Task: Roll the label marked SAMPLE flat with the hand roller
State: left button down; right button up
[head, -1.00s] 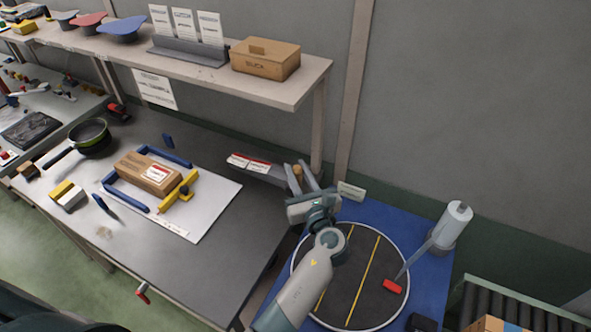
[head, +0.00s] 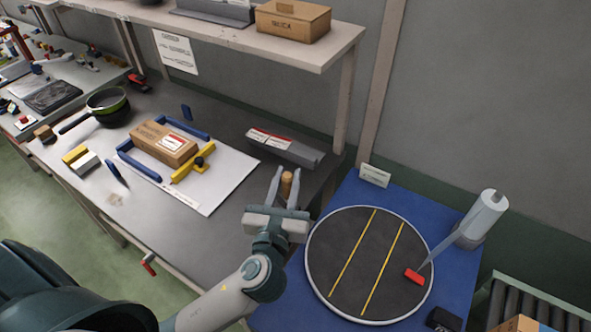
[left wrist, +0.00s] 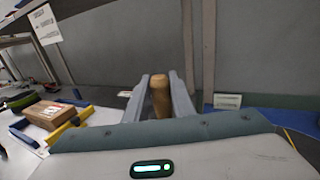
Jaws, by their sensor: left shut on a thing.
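My left gripper (head: 284,190) is shut on a wooden handle (head: 287,182), which I take to be the hand roller's; it stands upright between the fingers in the left wrist view (left wrist: 161,95). The roller's lower part is hidden. The gripper is over the gap between the grey bench and the blue table, right of the carton. The cardboard carton (head: 150,146) lies on a white board inside a blue and yellow frame. A red-and-white label (head: 173,142) is on its top; its print is too small to read, and I cannot tell whether it lies flat. My right gripper is not in view.
A grey holder (head: 305,152) with red-and-white labels stands at the bench's back right. A shelf (head: 220,35) overhangs the back. A black pan (head: 107,101) stands left of the carton. A round black turntable (head: 340,235) and a pale roll stand on the blue table.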

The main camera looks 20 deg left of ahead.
pick_arm(q)
jog(key=s+d+m+h+b, duration=0.2)
jog(key=s+h, duration=0.2)
jog(key=s, duration=0.2)
jog(key=shift+s+d+m+t, duration=0.25)
jog(key=shift+s+m+t, duration=0.05)
jog(key=shift+s+m, duration=0.1)
jog(key=shift+f, duration=0.1)
